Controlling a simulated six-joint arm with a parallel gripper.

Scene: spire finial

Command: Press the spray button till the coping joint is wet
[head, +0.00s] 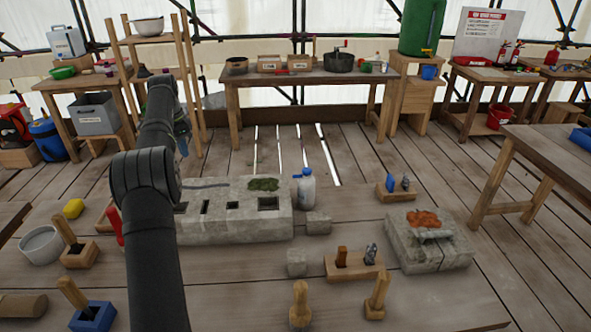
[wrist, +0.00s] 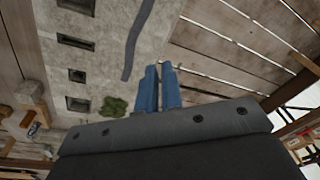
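The coping is a long grey stone block (head: 235,222) with several square sockets in it. A dark joint line (head: 207,185) runs along its top at the left; it also shows as a dark strip in the wrist view (wrist: 137,38). A white spray bottle (head: 306,191) with a blue top stands upright by the block's right end, beside a green moss patch (head: 263,184). My gripper's blue fingers (wrist: 160,88) are close together, with nothing seen between them. In the head view my gripper (head: 183,145) is above and behind the block's left part, apart from the bottle, partly hidden by my arm.
A smaller stone block with orange stuff on top (head: 424,220) stands at right. Wooden tool holders (head: 354,265) and small stone cubes (head: 297,262) lie in front. A bucket (head: 42,245) and yellow sponge (head: 74,208) are at left. Floor behind the bottle is mostly clear.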

